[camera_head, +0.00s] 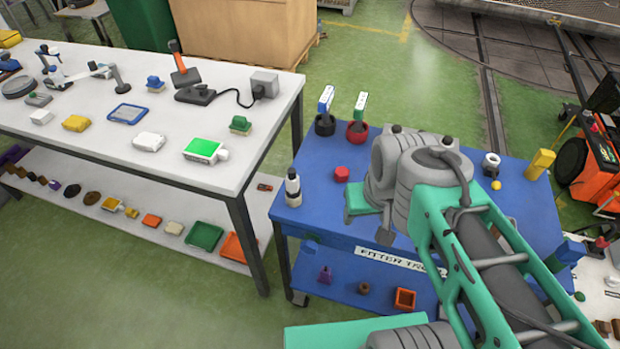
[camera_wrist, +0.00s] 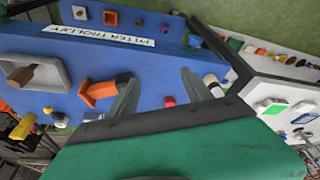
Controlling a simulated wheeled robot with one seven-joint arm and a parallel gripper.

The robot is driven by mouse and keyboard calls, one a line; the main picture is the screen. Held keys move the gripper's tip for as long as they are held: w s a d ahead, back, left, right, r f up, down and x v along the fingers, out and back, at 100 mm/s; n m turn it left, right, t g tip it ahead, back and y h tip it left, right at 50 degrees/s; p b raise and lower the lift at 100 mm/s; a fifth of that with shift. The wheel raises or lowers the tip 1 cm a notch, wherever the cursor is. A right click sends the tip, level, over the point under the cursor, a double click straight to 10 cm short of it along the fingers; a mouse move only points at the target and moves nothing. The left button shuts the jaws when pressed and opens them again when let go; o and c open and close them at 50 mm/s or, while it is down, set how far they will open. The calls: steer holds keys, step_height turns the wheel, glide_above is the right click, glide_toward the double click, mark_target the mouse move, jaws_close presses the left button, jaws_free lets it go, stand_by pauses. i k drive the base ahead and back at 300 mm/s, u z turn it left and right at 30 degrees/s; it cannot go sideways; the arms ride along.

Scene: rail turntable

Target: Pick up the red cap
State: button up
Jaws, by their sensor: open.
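The red cap (camera_head: 341,174) is a small, faceted red piece on the blue top of the trolley, left of my arm in the head view. In the wrist view a small red piece (camera_wrist: 169,101), which looks like the cap, lies on the blue top between the lines of my two fingers. My gripper (camera_wrist: 160,76) is open and empty, with its fingers spread above the trolley and apart from the cap. In the head view my arm hides most of the gripper.
A white-and-black bottle (camera_head: 293,188) stands left of the cap. Behind it are a black cup (camera_head: 325,125) and a red cup (camera_head: 357,132) with upright pieces. An orange bracket (camera_wrist: 103,90) lies beside one finger in the wrist view. A white table (camera_head: 60,120) stands left.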

mark_target(342, 172)
steer(key=u, duration=0.55)
steer(key=k, duration=0.65)
steer(key=u, duration=0.85)
steer(key=i, duration=0.85)
steer(key=z, duration=0.5)
steer(key=i, duration=0.55)
steer(key=z, duration=0.55)
